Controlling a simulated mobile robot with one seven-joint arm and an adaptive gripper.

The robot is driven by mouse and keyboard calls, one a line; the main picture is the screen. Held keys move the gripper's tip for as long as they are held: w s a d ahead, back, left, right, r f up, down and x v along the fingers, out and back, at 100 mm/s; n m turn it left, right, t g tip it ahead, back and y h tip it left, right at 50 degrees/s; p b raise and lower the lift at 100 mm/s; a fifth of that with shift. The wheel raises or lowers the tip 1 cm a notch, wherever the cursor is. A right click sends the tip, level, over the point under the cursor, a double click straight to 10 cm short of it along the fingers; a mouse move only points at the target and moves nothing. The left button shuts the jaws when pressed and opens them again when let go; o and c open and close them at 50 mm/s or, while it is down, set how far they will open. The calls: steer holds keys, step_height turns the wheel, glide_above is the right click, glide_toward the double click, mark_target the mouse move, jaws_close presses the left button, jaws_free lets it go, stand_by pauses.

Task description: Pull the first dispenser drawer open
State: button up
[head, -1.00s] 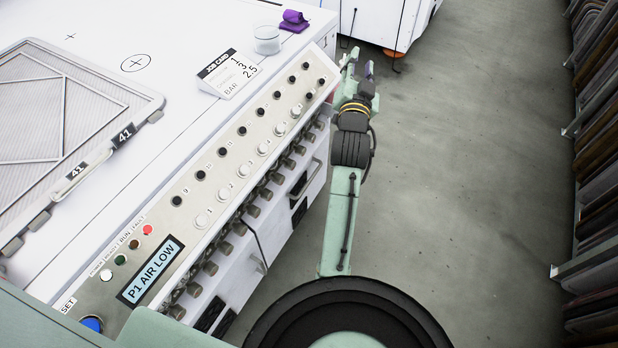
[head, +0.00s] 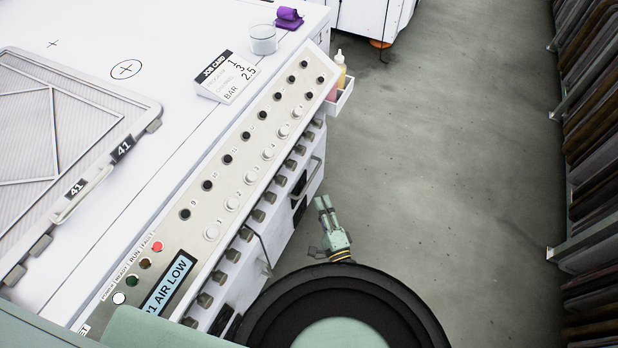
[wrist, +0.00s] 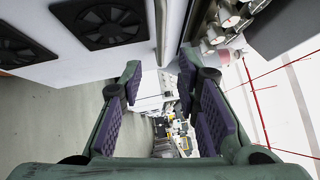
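The white drawer fronts run along the side of the console below a row of knobs. One pale bar handle (head: 317,168) shows near the far end, and another (head: 266,262) shows closer to me. Both fronts look flush; I cannot tell which is the first drawer. My gripper (head: 325,205) is beside the drawer fronts over the floor, apart from both handles. In the wrist view my gripper (wrist: 160,72) is open, with nothing between its purple pads. A pale vertical bar (wrist: 160,32) on the cabinet face shows beyond the fingertips.
A white tray (head: 343,98) with small bottles juts from the console's far end. Dark fan grilles (wrist: 108,22) sit on the cabinet face. A rack of dark panels (head: 590,150) stands at the right. The grey floor (head: 450,150) between is clear.

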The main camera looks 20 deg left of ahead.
mark_target(311, 178)
steer(key=b+x, duration=0.1)
steer(key=x, duration=0.9)
steer(key=shift+b, duration=0.4)
steer(key=shift+c, duration=0.5)
jaws_close()
